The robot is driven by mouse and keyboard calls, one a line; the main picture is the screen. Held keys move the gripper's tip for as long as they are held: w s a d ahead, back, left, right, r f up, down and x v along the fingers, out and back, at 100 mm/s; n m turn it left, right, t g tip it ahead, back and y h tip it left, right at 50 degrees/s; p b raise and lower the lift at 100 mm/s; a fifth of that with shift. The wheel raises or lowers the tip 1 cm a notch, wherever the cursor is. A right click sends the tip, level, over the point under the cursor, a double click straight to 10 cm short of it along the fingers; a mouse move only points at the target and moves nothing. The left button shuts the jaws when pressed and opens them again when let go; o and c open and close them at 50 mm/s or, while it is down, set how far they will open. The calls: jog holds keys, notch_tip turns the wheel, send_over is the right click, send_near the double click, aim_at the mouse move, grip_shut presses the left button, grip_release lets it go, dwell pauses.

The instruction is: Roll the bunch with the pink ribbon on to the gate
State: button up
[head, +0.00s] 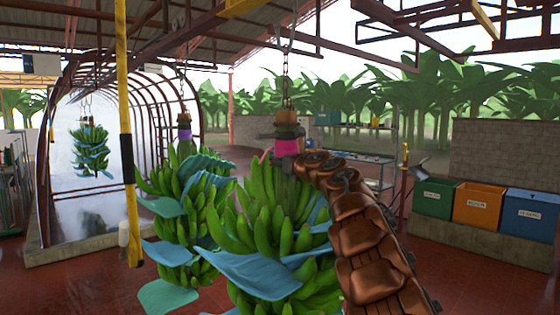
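The bunch with the pink ribbon (286,146) hangs upright from a chain (286,75) in the middle of the head view. It has green bananas (262,215) and blue sheets between its hands. My brown jointed arm comes up from the lower right, and my gripper (287,135) is at the stem beside the ribbon. Dark parts show on both sides of the stem, but I cannot tell whether the fingers are closed on it. An arched frame (138,85) with mist inside stands at the left; I cannot tell if this is the gate.
A bunch with a purple ribbon (184,135) hangs close at the left. Another bunch (90,150) hangs inside the arch. A yellow and black pole (128,150) hangs at the left front. Green (434,198), orange (478,207) and blue (530,215) bins stand at the right.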

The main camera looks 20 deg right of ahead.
jog(key=shift+o, duration=0.8)
jog(key=shift+s, duration=0.15)
send_over(301, 191)
jog(key=w, duration=0.2)
jog(key=shift+s+d, duration=0.1)
jog(key=shift+s, duration=0.75)
